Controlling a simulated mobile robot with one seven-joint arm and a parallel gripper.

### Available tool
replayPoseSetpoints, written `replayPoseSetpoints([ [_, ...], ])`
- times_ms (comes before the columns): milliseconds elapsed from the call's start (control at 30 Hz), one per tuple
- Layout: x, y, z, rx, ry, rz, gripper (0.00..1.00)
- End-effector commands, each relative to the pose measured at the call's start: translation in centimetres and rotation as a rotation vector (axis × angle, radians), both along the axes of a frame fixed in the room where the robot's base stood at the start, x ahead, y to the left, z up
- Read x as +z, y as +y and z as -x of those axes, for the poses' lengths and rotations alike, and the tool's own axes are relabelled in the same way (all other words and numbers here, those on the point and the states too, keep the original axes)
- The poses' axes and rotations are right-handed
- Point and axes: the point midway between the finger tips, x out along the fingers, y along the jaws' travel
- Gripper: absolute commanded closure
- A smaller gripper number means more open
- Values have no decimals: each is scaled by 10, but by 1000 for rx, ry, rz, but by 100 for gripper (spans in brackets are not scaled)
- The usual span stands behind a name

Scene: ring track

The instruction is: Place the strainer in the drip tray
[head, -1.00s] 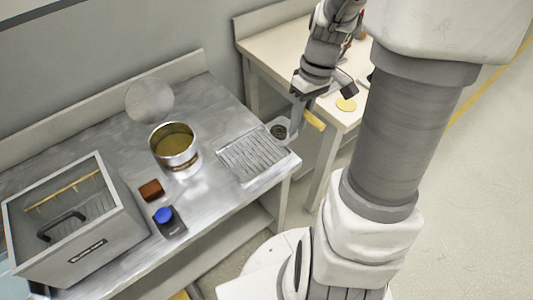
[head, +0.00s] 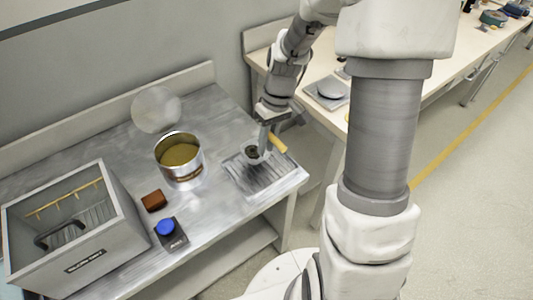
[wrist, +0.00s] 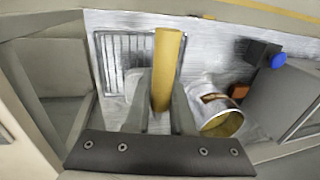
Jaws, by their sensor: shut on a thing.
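The strainer has a small round bowl (head: 252,154) with a dark inside and a yellow handle (head: 278,143). My gripper (head: 265,140) is shut on the strainer. In the wrist view the handle (wrist: 168,60) stands out between the two fingers, and most of the bowl is hidden. The drip tray (head: 276,180), a ribbed metal plate, lies at the right end of the steel table; it also shows in the wrist view (wrist: 113,45). The bowl is over the tray's back part in the head view. I cannot tell whether it touches the tray.
An open pot (head: 181,170) with yellowish contents stands left of the tray. A round clear disc (head: 156,109) is behind it. A brown block (head: 154,200), a blue button box (head: 168,232) and a grey open bin (head: 95,255) are farther left. A pale table (head: 318,112) stands behind right.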

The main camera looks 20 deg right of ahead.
Motion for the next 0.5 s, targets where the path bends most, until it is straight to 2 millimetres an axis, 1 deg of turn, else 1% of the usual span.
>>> replayPoseSetpoints([
  [133,-12,1,-1,0,1,-1,100],
  [300,-37,1,0,1,1,-1,100],
  [367,-40,0,-1,1,0,0,100],
  [500,-40,0,-1,1,-2,0,100],
])
